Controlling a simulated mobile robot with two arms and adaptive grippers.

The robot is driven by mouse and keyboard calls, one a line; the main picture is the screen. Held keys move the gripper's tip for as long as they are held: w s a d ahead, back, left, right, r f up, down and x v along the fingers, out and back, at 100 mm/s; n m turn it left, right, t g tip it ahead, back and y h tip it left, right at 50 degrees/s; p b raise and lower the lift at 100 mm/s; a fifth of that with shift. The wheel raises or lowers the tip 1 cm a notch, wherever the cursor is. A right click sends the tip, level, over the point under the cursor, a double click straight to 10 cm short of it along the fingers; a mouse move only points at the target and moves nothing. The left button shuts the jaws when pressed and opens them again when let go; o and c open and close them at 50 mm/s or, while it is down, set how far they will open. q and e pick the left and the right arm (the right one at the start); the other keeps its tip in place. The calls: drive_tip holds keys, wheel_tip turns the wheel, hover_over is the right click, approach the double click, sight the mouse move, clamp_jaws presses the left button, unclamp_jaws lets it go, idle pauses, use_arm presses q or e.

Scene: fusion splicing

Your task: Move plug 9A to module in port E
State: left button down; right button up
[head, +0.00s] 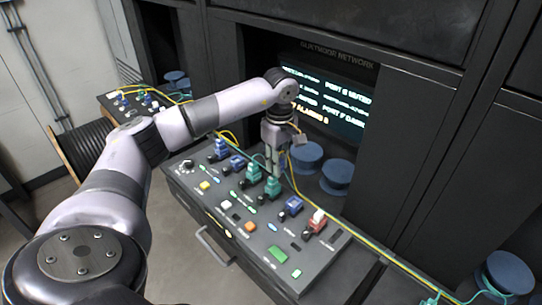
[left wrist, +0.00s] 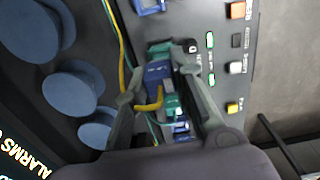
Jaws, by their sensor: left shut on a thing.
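My left gripper (head: 273,166) points down over the middle of the sloped control panel, close above two teal plugs. In the left wrist view its fingers (left wrist: 160,96) are closed about a blue plug (left wrist: 157,72) with a yellow cable. In the head view the fingers hide this plug. One teal plug (head: 272,187) stands in the panel just in front of the fingers, and another teal plug (head: 253,173) is to their left. I cannot read a 9A or port E label. I cannot tell whether the held plug touches a socket. My right gripper is not in view.
The panel (head: 180,178) also carries blue plugs (head: 220,148), a red plug (head: 317,220) and several buttons. Blue spools (head: 336,178) stand behind it, below a lit screen (head: 335,105). Yellow and teal cables run along the back edge. A second panel (head: 112,105) is at the left.

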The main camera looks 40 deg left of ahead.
use_arm(q)
drive_tip(key=d+p, duration=0.2)
drive_tip(key=d, duration=0.4)
drive_tip(key=f+b, duration=0.6)
drive_tip(key=shift+s+d+f, duration=0.15)
drive_tip(key=shift+s+d, duration=0.05)
drive_tip(key=shift+s, duration=0.05)
drive_tip(key=shift+b, duration=0.45)
idle(1.4)
drive_tip(key=shift+f+b, duration=0.45)
drive_tip(key=shift+f, duration=0.1)
idle(0.3)
drive_tip(key=c, duration=1.3)
unclamp_jaws()
drive_tip(key=shift+r, duration=0.1)
